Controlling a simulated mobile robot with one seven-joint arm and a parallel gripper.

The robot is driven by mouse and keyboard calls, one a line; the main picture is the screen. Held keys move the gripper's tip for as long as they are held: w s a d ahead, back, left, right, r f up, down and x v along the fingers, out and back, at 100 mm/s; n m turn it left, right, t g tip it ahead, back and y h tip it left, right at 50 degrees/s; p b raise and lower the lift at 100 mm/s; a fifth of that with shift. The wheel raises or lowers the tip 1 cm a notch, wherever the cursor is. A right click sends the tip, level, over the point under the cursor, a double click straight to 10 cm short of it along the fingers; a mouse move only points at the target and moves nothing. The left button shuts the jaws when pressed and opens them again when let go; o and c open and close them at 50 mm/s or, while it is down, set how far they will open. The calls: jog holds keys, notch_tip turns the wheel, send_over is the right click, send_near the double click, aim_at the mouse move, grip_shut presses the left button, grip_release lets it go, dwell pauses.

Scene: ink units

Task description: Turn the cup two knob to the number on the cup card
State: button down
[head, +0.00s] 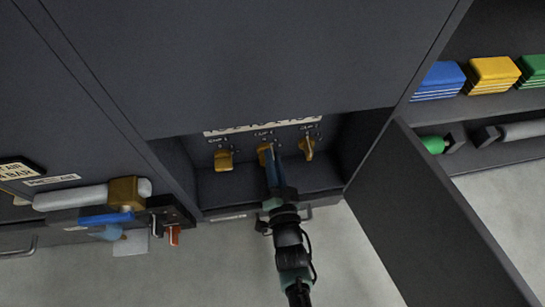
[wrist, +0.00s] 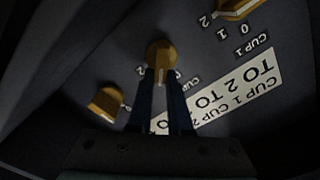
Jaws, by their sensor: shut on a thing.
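Three orange knobs sit in a row on the dark back panel of a recess. My gripper (head: 269,165) is shut on the middle knob (head: 262,153). In the wrist view my two fingers (wrist: 163,78) reach the sides of the middle knob (wrist: 161,51), which has a small white mark. The fingers partly cover the middle knob's label and numbers, so its setting is unclear. A white printed card strip (wrist: 235,97) shows upside down, with "CUP 1" and "TO 2" legible and the rest partly hidden. The card (head: 262,125) also shows above the knobs in the head view.
The left knob (head: 223,160) and right knob (head: 307,148) stand close on either side. An open dark door (head: 435,215) is at the right. Shelves hold blue (head: 441,79), yellow (head: 493,75) and green blocks (head: 533,70). A grey bar with an orange block (head: 127,193) juts out at left.

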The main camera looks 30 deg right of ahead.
dwell(0.4)
jog(key=c, duration=0.8)
grip_release()
jog(key=shift+c, duration=0.2)
jog(key=p+v, duration=0.5)
jog(key=v, duration=0.8)
jog(key=shift+p, duration=0.3)
